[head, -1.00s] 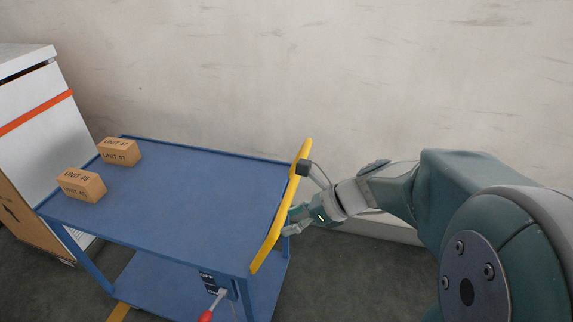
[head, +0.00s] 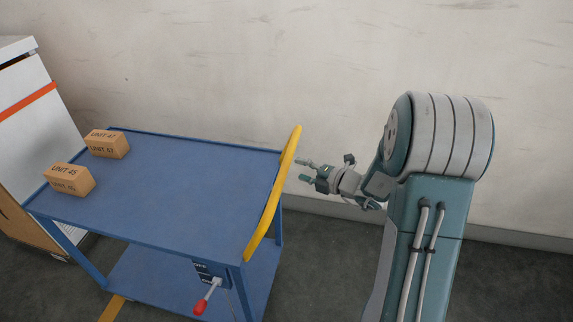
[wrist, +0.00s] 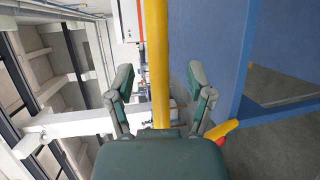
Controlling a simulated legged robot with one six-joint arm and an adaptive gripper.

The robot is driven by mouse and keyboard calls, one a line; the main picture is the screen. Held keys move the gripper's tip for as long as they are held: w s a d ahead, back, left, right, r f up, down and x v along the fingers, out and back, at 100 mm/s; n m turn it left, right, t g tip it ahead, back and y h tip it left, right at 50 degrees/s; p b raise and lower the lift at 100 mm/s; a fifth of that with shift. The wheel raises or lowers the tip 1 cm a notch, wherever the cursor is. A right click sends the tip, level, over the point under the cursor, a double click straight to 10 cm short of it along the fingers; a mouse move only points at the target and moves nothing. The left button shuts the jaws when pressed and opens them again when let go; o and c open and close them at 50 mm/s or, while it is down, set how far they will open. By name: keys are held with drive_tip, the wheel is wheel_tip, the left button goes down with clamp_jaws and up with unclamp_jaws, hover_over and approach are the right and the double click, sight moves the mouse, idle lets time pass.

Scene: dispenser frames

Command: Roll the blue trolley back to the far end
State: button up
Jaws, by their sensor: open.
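The blue trolley (head: 185,190) stands left of centre in the head view, with a yellow push handle (head: 272,195) along its right end. Two cardboard boxes, one at the back (head: 107,145) and one nearer (head: 69,180), sit at the left end of its top. A lever with a red grip (head: 201,306) is under the handle end. My gripper (head: 303,171) is open and empty, right of the handle and apart from it. In the wrist view the yellow handle (wrist: 156,60) runs upright beyond and between the open fingers (wrist: 160,88), with the blue trolley top (wrist: 208,45) to its right.
A white cabinet (head: 35,120) with an orange stripe stands past the trolley's left end, with a brown carton (head: 30,235) below it. A pale wall (head: 330,70) runs behind. Dark floor (head: 320,265) is clear between the trolley and my arm.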

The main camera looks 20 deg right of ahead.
sight(287, 165)
drive_tip(key=x, duration=0.5)
drive_tip(key=shift+w+a, duration=0.1)
drive_tip(key=shift+w, duration=0.1)
clamp_jaws()
